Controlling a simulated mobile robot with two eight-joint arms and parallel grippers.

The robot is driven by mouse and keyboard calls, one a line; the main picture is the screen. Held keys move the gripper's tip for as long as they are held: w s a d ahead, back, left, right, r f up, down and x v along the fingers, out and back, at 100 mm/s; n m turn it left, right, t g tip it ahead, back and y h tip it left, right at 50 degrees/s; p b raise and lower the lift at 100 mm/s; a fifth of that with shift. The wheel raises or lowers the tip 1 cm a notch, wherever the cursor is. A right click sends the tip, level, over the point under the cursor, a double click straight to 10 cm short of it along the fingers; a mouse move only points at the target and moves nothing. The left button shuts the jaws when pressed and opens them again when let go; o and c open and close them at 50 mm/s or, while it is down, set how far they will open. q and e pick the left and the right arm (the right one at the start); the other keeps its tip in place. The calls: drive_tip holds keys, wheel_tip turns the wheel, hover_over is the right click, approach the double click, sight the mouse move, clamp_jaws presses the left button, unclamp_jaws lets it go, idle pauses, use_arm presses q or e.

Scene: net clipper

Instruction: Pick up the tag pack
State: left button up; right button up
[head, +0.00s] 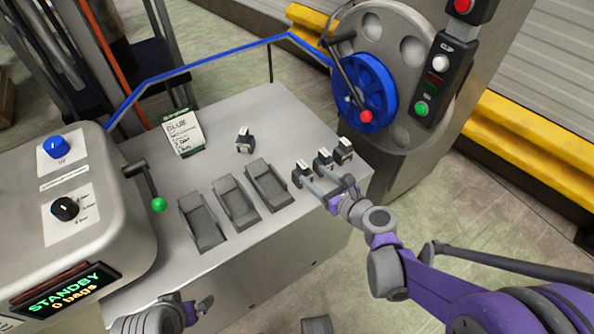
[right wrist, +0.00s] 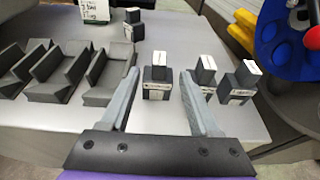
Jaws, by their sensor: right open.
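Several small black blocks with white labels and pale upright tops stand on the grey table; I cannot tell which one the name tag pack means. In the head view three stand in a row near the right edge: a left block (head: 301,174), a middle block (head: 322,161) and a right block (head: 343,150). My right gripper (head: 327,183) is open and empty at this row. In the right wrist view its fingers (right wrist: 160,75) flank one labelled block (right wrist: 157,88); contact is not visible. My left gripper (head: 198,309) is at the bottom edge, its jaws unclear.
Another such block (head: 244,141) stands farther back, near a white card (head: 183,132). Three dark grey angled holders (head: 236,203) stand left of the row. A machine with a blue wheel (head: 363,95) rises behind right. A standby-display machine (head: 60,235) stands left.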

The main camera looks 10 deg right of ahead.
drive_tip(key=b+x, duration=0.1)
drive_tip(key=x, duration=0.8)
drive_tip(key=shift+w+a+f+b, duration=0.1)
drive_tip(key=shift+w+a+b, duration=0.1)
drive_tip(key=shift+w+b, duration=0.1)
clamp_jaws()
